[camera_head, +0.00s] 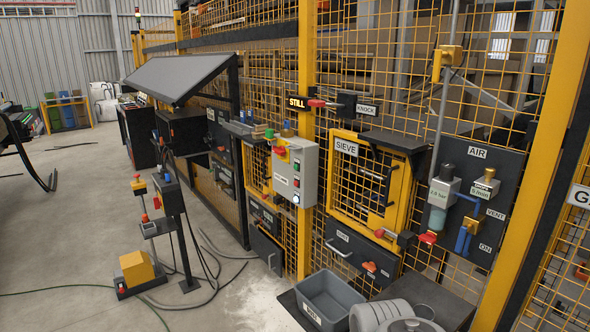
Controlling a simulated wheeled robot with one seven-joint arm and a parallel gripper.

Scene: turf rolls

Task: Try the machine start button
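A grey control box (297,172) hangs on the yellow fence post in the middle. Its front has small labels, a red and a green spot, and a lit white round button (296,199) low down. The labels are too small to read, so I cannot tell which is the machine start button. My gripper is not in view.
A grey bin (328,297) and grey round containers (385,315) stand on the floor at the front. The SIEVE door (367,180) and AIR panel (470,200) are at the right. Cables (205,280) lie near a black stand (172,210). The floor at left is mostly open.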

